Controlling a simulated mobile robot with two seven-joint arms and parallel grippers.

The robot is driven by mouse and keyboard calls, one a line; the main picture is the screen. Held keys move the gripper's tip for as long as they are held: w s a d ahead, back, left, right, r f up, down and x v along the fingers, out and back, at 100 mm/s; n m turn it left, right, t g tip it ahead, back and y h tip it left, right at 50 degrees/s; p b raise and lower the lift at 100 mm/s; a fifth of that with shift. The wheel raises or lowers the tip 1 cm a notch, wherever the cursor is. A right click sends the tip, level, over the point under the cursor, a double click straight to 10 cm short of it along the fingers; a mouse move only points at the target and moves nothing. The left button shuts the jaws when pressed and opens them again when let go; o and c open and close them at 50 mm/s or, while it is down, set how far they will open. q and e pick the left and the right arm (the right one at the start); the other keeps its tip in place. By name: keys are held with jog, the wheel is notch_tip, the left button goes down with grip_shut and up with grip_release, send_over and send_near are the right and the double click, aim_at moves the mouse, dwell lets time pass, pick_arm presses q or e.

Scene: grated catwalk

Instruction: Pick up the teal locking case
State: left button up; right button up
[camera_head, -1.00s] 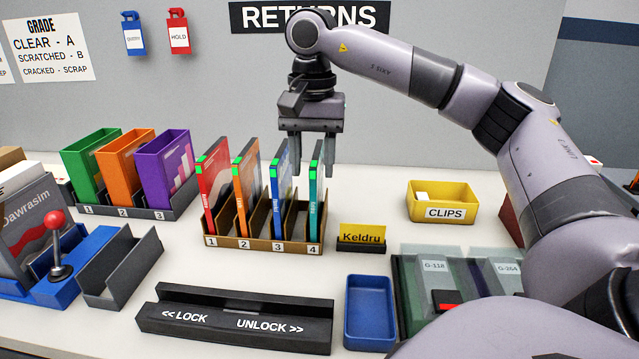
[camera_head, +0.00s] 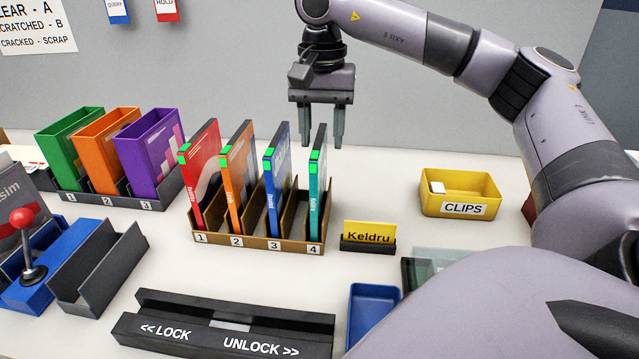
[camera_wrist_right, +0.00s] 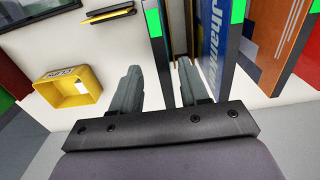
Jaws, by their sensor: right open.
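The teal locking case (camera_head: 316,182) stands upright in slot 4 of the brown rack, with a bright green tab at its upper front edge. My right gripper (camera_head: 322,138) is open at the case's top rear, pointing down, with one finger to each side of it in the head view. In the right wrist view the open fingers (camera_wrist_right: 160,68) straddle a thin case edge with a green tab (camera_wrist_right: 153,22); contact is not visible. My left gripper is not in view.
The brown rack (camera_head: 259,243) also holds red, orange and blue cases close to the left. A yellow clips bin (camera_head: 460,209) and a Keldru sign (camera_head: 369,232) stand to the right. A black lock/unlock fixture (camera_head: 225,325) lies in front.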

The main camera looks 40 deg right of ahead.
aim_at(319, 187)
jog(key=f, duration=0.5)
jog(key=shift+a+f, duration=0.3)
grip_shut()
